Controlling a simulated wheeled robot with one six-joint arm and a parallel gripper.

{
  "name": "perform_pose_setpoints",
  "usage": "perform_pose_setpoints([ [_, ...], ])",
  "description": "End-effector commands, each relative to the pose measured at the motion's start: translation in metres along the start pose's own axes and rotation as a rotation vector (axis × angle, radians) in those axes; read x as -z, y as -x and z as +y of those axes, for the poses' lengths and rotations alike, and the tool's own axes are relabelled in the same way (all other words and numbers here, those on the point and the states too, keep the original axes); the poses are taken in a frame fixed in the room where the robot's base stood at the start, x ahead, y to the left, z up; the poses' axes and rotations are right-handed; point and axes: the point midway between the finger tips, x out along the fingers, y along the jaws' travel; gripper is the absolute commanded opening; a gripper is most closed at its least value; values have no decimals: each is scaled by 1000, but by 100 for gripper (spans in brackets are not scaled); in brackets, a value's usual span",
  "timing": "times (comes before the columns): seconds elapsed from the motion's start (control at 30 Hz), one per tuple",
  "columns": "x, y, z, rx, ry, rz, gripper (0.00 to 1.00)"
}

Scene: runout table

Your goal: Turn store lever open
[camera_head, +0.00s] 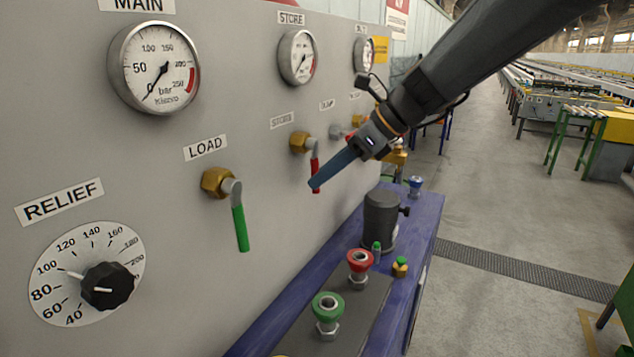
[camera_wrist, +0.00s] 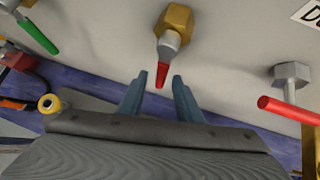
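The store lever (camera_head: 315,172) has a red handle hanging down from a brass valve (camera_head: 300,142) below the STORE label. In the wrist view its red handle (camera_wrist: 162,75) shows foreshortened below the brass valve (camera_wrist: 176,22). My gripper (camera_head: 316,183) reaches it from the right, its blue fingers at the handle's lower part. In the wrist view my gripper (camera_wrist: 161,79) has its two fingers apart, one on each side of the handle, with a visible gap on both sides. How deep the handle sits between the fingers is hard to tell.
The green load lever (camera_head: 240,228) hangs down to the left. The dump lever's red handle (camera_wrist: 290,109) is at the right in the wrist view. A dark cylinder (camera_head: 381,218) and red (camera_head: 360,262) and green (camera_head: 327,308) buttons stand on the blue ledge below.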

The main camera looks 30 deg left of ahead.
Motion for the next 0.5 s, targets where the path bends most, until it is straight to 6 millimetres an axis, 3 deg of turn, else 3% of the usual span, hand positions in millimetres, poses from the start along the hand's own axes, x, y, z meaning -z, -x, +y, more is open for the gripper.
perform_pose_setpoints([
  [0.2,1,33,-1,2,0,-1,32],
  [0.5,0,46,0,-1,0,1,32],
])
